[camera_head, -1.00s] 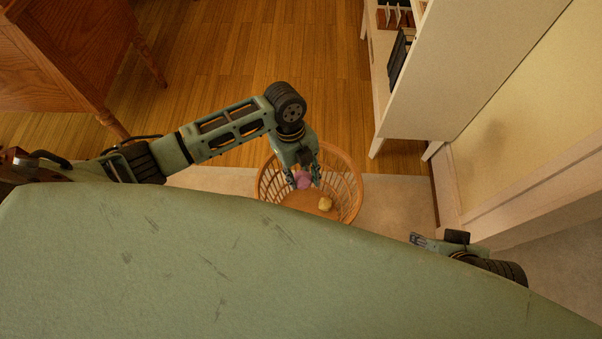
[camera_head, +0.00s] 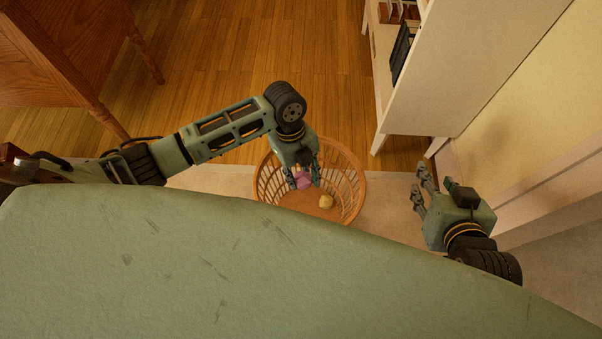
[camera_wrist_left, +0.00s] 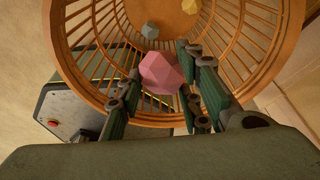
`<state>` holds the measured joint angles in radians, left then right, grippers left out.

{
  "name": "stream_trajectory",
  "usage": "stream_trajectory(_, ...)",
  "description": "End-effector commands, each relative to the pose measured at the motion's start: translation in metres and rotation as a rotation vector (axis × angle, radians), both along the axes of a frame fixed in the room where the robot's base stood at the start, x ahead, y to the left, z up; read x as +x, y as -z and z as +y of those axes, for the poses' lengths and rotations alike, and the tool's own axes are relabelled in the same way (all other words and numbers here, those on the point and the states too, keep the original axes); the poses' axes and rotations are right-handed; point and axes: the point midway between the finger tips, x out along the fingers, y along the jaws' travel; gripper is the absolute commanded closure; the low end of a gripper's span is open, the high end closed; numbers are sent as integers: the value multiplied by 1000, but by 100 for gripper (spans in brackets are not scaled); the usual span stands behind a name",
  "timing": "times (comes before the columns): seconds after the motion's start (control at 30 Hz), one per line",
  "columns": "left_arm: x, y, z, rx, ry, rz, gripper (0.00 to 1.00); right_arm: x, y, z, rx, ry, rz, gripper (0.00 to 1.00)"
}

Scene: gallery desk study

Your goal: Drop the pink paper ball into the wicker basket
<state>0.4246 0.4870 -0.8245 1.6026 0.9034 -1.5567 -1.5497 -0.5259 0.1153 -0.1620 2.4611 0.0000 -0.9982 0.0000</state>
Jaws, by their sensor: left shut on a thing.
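The pink paper ball (camera_head: 303,183) is held between the fingertips of my left gripper (camera_head: 304,181). The ball also shows in the left wrist view (camera_wrist_left: 161,74), with my left gripper's fingers (camera_wrist_left: 163,92) on both sides of it. The gripper points down over the round wicker basket (camera_head: 356,184), and the ball is seen against the inside of the basket. How high the ball is above the basket floor is hard to tell. My right gripper (camera_head: 420,188) is open and empty, to the right of the basket.
A yellow paper ball (camera_head: 326,202) lies in the basket. A grey paper ball (camera_wrist_left: 150,30) shows there in the left wrist view. A white shelf unit (camera_head: 430,85) stands at the upper right, a wooden desk (camera_head: 60,60) at the upper left. Wood floor between is clear.

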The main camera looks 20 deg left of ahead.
Motion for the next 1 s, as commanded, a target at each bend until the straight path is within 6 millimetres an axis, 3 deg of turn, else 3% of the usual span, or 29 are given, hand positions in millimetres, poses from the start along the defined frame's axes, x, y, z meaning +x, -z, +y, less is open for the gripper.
stream_trajectory(0.4,0,1,0,0,0,0,80,4,-5,2,7,-2,-29,60)
stream_trajectory(0.43,0,1,0,0,0,0,65,5,-5,2,7,-2,-29,60)
stream_trajectory(0.67,0,1,0,0,0,0,45,5,-4,2,6,-1,-28,60)
stream_trajectory(1.0,1,-1,0,1,0,-1,45,4,-5,2,7,-3,-27,60)
